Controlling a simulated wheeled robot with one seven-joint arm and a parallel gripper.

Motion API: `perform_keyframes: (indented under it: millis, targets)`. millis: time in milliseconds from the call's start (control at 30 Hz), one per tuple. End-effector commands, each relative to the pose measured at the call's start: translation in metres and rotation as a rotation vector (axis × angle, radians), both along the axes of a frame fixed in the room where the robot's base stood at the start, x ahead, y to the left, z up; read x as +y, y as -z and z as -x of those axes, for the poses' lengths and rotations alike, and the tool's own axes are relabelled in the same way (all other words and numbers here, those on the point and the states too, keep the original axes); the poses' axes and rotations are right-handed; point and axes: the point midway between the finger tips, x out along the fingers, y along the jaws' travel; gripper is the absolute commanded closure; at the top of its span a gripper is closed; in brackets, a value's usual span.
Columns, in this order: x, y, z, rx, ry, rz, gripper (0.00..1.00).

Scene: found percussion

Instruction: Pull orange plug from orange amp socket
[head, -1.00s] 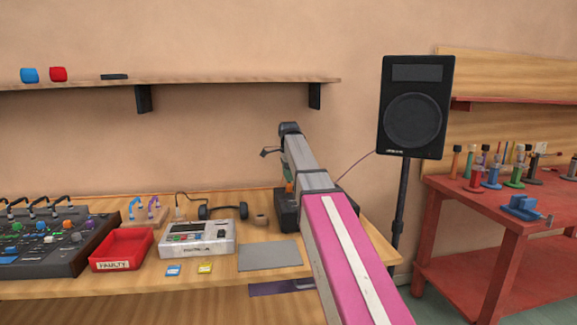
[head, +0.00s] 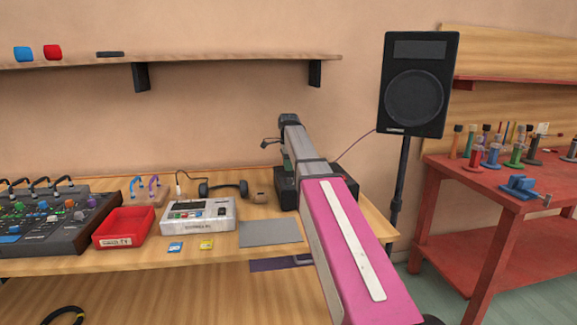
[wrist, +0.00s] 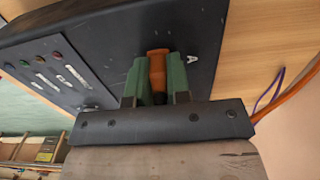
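The black amp (head: 345,178) stands at the right end of the wooden bench, partly hidden behind my arm. It fills much of the upper wrist view, with a panel of small knobs and white labels (wrist: 48,82). My gripper (wrist: 157,75) is down at the amp, its green fingers on either side of the orange plug (wrist: 158,66). They appear to touch it on both sides, so it looks shut on the plug. The plug shows against the amp's black surface near a white letter A. The socket is hidden, and how deep the plug sits cannot be told.
An orange cable (wrist: 290,95) and a thin purple cable (wrist: 270,92) run at the right of the wrist view. A black speaker (head: 416,85) on a stand is right of the bench. A grey mat (head: 268,232) and a sampler-like device (head: 198,214) lie left of the amp.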

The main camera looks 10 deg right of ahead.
Motion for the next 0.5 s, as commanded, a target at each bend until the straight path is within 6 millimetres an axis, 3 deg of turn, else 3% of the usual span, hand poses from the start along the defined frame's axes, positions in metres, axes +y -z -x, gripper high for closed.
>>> perform_keyframes:
  millis: [500]
  targets:
    - [0.0, -0.0085, -0.0004, -0.001, 0.0, 0.0, 1.0]
